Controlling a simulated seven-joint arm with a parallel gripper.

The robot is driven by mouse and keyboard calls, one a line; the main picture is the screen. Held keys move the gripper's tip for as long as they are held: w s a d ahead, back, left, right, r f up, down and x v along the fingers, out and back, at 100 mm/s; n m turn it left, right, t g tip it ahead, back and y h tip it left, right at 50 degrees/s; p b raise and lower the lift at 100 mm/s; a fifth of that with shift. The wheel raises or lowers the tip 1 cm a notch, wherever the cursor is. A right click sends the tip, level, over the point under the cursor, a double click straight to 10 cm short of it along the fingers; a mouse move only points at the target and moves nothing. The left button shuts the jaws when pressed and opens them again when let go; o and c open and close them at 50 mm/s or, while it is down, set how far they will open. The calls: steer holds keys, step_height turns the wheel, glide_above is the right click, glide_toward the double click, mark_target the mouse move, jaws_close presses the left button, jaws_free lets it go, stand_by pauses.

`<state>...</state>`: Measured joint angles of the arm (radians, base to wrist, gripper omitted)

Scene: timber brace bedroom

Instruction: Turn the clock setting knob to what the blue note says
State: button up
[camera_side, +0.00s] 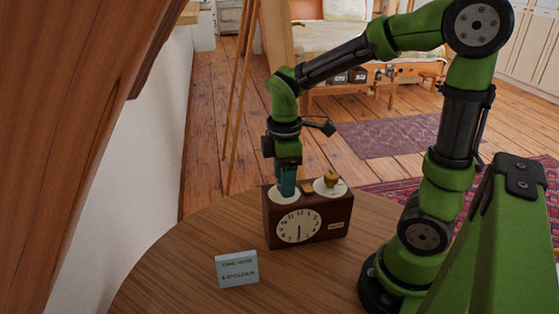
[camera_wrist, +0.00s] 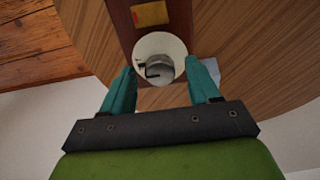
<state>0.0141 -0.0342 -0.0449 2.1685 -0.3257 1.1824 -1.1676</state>
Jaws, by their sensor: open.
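A dark red-brown wooden clock (camera_side: 318,232) stands on the round table, with a white face (camera_side: 299,226) whose visible hand points straight down. Two white round dials are on its top. The right dial carries a brass-coloured knob (camera_side: 331,178). My gripper (camera_side: 288,192) points down over the left dial (camera_side: 283,198). In the wrist view, a grey metal knob (camera_wrist: 159,67) sits on the white dial between my open teal fingers (camera_wrist: 162,72). I cannot tell whether they touch it. The pale blue note (camera_side: 237,268) stands in front; its lower line seems to end in "o'clock", the number unclear.
A small yellow-brown block (camera_side: 307,188) lies on the clock top between the dials; it also shows in the wrist view (camera_wrist: 150,14). The wooden table (camera_side: 190,270) is clear left of the note. A white wall (camera_side: 155,160) stands at left.

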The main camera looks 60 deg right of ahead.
step_height(320, 180, up, 17)
stand_by(0.4)
steer(key=shift+f, duration=0.1)
steer(key=s+a+f+m+t+y, duration=0.2)
steer(key=s+a+f+m+t, duration=0.3)
steer(key=m, duration=0.8)
step_height(320, 180, down, 3)
steer(key=shift+s+r+t, duration=0.1)
steer(key=shift+s+t, duration=0.3)
steer(key=shift+t, duration=0.7)
